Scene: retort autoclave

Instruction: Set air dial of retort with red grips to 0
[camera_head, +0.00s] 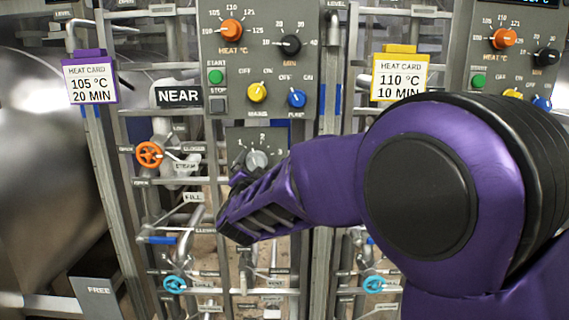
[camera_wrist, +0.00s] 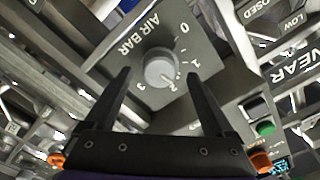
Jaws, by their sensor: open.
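The air dial (camera_wrist: 162,72) is a round light-grey knob on a grey panel marked AIR BAR, with numbers 0 to 3. A pale mark on its edge appears to face the 2. In the head view the dial (camera_head: 257,160) sits below the panel marked NEAR. My gripper (camera_wrist: 160,78) is open, with its black fingers on either side of the dial in the wrist view; I cannot tell whether they touch it. In the head view my gripper (camera_head: 238,172) is at the dial's lower left. I make out no red grips; blue bars (camera_head: 321,100) flank the panel.
Above are an orange heat knob (camera_head: 231,31), a yellow mains knob (camera_head: 257,92) and a blue pump knob (camera_head: 296,98). A second panel (camera_head: 480,60) stands at right. Pipes crowd the area below.

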